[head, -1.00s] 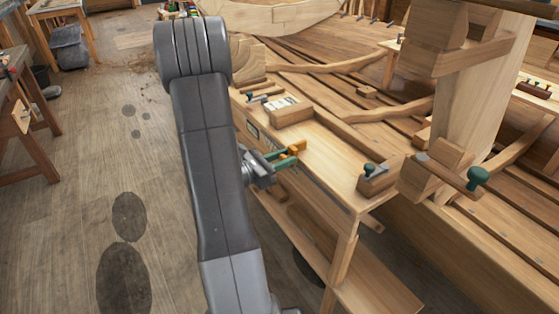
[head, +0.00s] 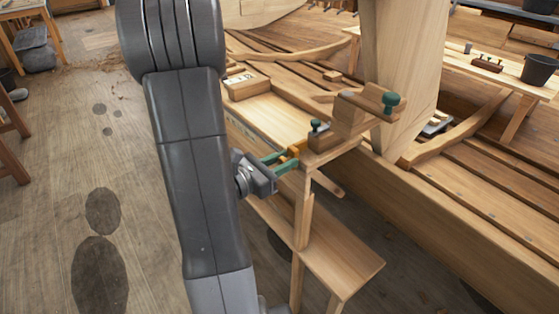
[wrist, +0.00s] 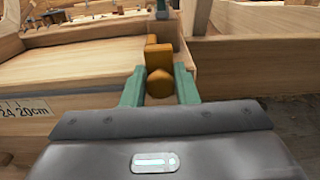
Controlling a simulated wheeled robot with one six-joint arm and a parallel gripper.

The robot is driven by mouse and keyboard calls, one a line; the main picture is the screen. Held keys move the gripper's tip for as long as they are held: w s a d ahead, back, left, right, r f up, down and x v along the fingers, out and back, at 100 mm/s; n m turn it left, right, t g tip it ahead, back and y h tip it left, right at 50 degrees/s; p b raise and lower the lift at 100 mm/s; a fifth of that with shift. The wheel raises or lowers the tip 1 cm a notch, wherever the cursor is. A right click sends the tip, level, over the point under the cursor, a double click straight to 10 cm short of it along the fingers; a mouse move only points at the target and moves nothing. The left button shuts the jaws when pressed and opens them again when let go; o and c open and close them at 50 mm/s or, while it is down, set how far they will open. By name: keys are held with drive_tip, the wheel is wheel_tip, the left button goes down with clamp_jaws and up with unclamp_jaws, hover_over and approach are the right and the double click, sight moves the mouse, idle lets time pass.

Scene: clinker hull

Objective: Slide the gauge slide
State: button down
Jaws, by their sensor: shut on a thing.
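The gauge slide is an orange piece with a rounded knob (head: 294,151). It sits at the front edge of the workbench (head: 268,115), close to the bench's right end. It also shows in the middle of the wrist view (wrist: 159,84), with a taller orange part behind the knob. My gripper (head: 284,161) has green fingers, shut on the knob from both sides. A ruler strip with centimetre figures (wrist: 24,108) runs along the bench front, left of the slide in the wrist view.
A box (head: 246,87) stands at the bench's far end. Open floor (head: 70,190) lies left.

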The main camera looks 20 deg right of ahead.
drive_tip(key=shift+s, duration=0.15)
drive_tip(key=c, duration=1.3)
unclamp_jaws()
drive_tip(key=shift+s+d, duration=0.1)
drive_tip(key=shift+s, duration=0.05)
drive_tip(key=shift+o, duration=0.2)
drive_tip(key=shift+a, duration=0.8)
drive_tip(key=b+v, duration=0.1)
drive_tip(key=v, duration=1.1)
drive_tip(key=shift+s, duration=0.2)
drive_tip(key=shift+r, duration=0.1)
drive_tip(key=shift+p+x, duration=0.3)
drive_tip(key=shift+x, duration=4.5)
drive_tip(key=shift+a, duration=0.1)
